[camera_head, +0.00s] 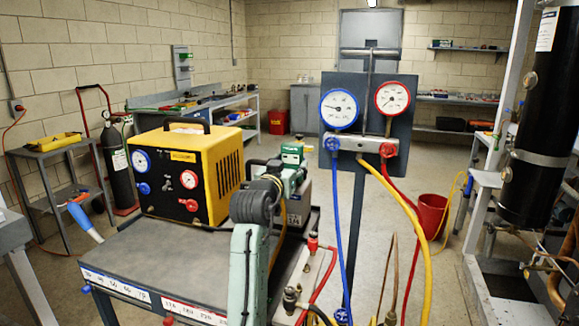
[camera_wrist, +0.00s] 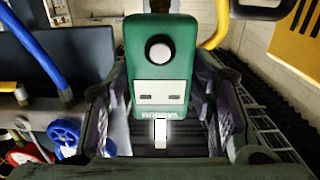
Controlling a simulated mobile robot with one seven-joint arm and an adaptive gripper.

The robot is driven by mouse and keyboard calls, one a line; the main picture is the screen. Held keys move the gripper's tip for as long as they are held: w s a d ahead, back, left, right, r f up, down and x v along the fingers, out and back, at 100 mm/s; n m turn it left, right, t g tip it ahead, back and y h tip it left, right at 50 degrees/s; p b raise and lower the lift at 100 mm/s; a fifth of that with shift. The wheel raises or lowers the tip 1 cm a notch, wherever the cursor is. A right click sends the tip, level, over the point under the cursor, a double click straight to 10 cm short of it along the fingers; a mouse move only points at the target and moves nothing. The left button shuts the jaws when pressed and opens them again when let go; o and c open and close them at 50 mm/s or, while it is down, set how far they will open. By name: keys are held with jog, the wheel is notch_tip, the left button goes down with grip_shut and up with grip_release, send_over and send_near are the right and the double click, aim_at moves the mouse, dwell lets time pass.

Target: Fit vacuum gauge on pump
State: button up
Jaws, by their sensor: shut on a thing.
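In the head view the gauge (camera_head: 292,150) shows at the top of my gripper (camera_head: 287,168). The pump appears to be the grey body (camera_head: 299,208) on the cart, just behind and below my gripper. My arm hides much of it. I cannot tell whether the gauge touches the pump or which port lies under it.
A yellow recovery machine (camera_head: 190,172) stands left of my gripper on the grey cart (camera_head: 135,262). A manifold panel (camera_head: 368,90) with two dials and blue, yellow and red hoses stands close on the right. A black cylinder (camera_head: 535,130) is at far right. Open floor lies behind.

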jog(key=shift+w, duration=0.15)
jog(key=o, duration=1.2)
jog(key=shift+c, duration=0.2)
jog(key=shift+o, duration=0.4)
jog(key=shift+o, duration=1.2)
